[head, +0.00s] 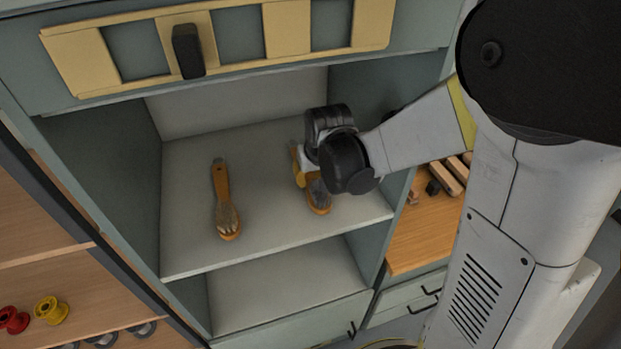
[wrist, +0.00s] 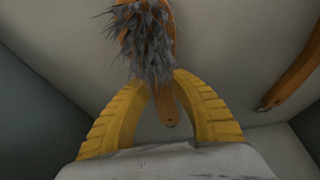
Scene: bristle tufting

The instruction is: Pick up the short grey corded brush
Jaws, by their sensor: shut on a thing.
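My gripper (wrist: 160,78) is shut on a brush with an orange wooden body and shaggy grey bristles (wrist: 146,40). The yellow fingertips close around it just below the bristles, and its handle end (wrist: 165,106) shows between the fingers. In the head view the brush (head: 319,196) is at the right of the shelf, partly hidden by my gripper (head: 300,178) and wrist. I cannot tell whether it touches the shelf. A second brush (head: 222,190) with an orange handle and pale grey-brown bristles lies at the left; its handle shows in the wrist view (wrist: 292,72). No cord is clear on either brush.
The grey shelf (head: 265,225) has side walls and a back, with bare room between the brushes. A rail with a dark handle (head: 188,50) is above. Wooden blocks (head: 445,178) lie on a bench at right. Red (head: 13,320) and yellow (head: 51,310) spools stand at lower left.

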